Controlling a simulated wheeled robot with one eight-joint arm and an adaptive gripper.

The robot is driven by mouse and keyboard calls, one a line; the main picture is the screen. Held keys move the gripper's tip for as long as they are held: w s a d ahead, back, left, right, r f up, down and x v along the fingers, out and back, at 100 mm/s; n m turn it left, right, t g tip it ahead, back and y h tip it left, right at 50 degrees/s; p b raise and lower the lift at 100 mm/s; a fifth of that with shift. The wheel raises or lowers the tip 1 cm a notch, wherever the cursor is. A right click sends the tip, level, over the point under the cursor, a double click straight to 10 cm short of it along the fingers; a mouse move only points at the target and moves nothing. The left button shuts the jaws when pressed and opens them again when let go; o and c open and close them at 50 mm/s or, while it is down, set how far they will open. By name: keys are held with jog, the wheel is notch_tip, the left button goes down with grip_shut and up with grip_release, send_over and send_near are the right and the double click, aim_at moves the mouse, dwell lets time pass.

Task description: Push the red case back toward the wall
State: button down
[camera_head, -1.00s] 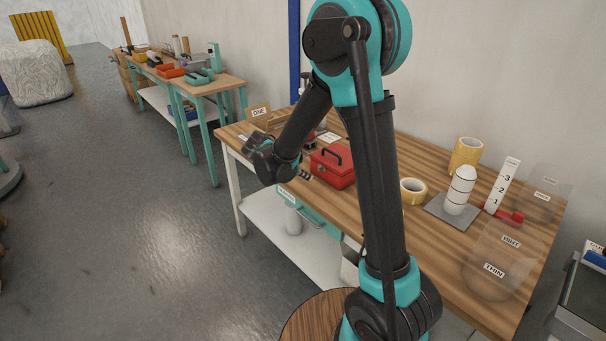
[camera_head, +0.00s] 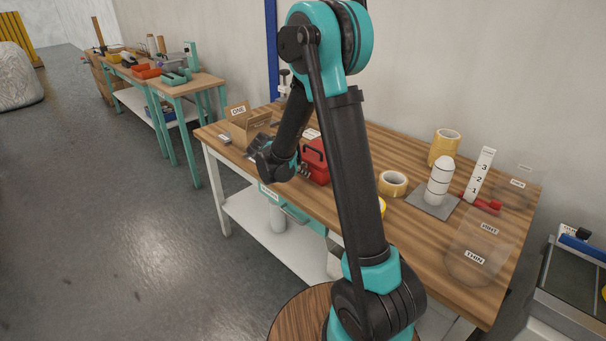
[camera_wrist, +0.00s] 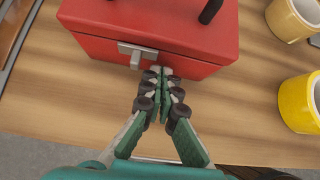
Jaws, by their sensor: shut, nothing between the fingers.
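The red case (camera_head: 318,172) sits on the wooden workbench, partly hidden behind my arm in the head view. In the wrist view its red front (camera_wrist: 185,57), with a grey latch and part of a black handle, fills the top. My gripper (camera_wrist: 164,74) is shut and empty, its fingertips at the lower front edge of the case, right of the latch. I cannot tell whether they touch it. In the head view my gripper (camera_head: 304,171) is in front of the case, on the side away from the wall.
Two yellow tape rolls (camera_wrist: 298,105) (camera_wrist: 293,18) are right of the case in the wrist view. A cardboard box (camera_head: 245,128) labelled ONE stands at the bench's left end. A white spindle (camera_head: 438,182) and clear bins stand to the right. The wall (camera_head: 430,70) is behind.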

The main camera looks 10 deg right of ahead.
jog(key=w+d, duration=0.5)
jog(key=d, duration=0.2)
jog(key=w+d, duration=0.5)
jog(key=d, duration=0.2)
jog(key=w+d, duration=0.5)
jog(key=d, duration=0.2)
jog(key=shift+w+d, duration=0.2)
jog(key=shift+w, duration=0.05)
